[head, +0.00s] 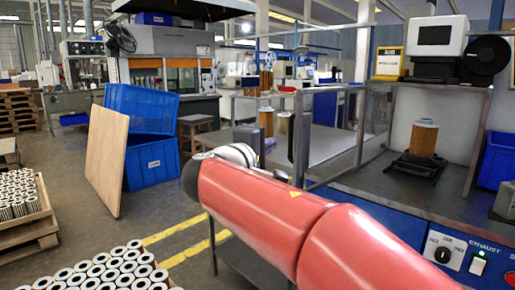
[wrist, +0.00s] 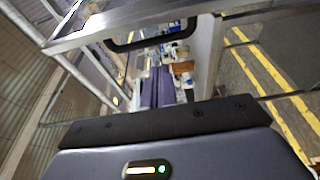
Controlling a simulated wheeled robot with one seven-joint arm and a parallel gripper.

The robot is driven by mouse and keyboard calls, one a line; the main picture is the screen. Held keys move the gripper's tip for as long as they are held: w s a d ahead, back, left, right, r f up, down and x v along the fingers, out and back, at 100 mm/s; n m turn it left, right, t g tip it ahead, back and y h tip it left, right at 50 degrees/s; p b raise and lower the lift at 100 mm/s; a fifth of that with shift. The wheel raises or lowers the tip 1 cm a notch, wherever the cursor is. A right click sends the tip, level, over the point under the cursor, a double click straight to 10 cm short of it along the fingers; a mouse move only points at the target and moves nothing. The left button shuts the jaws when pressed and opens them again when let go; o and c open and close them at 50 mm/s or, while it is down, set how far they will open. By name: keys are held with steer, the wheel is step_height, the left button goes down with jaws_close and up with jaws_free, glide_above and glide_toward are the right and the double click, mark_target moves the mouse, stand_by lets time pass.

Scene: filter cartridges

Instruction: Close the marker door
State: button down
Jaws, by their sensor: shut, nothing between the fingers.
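The marker door is a clear panel in a metal frame (head: 330,92) with a black upright handle (head: 300,138) at its left edge. It stands swung out to the left of the marker's bay, whose front is open. In the wrist view, the door's metal bar (wrist: 110,24) and black handle (wrist: 150,38) lie ahead of my gripper (wrist: 157,70). My gripper's two dark fingers are together and empty, seemingly apart from the handle. My red arm hides part of the lower door in the head view. An orange pleated filter cartridge (head: 423,138) stands on the black fixture (head: 415,166) in the bay.
Blue crates (head: 150,160), a leaning board (head: 106,160) and trays of cartridges (head: 20,200) stand left. Yellow floor lines cross open floor.

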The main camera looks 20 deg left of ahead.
steer(key=shift+d, duration=1.95)
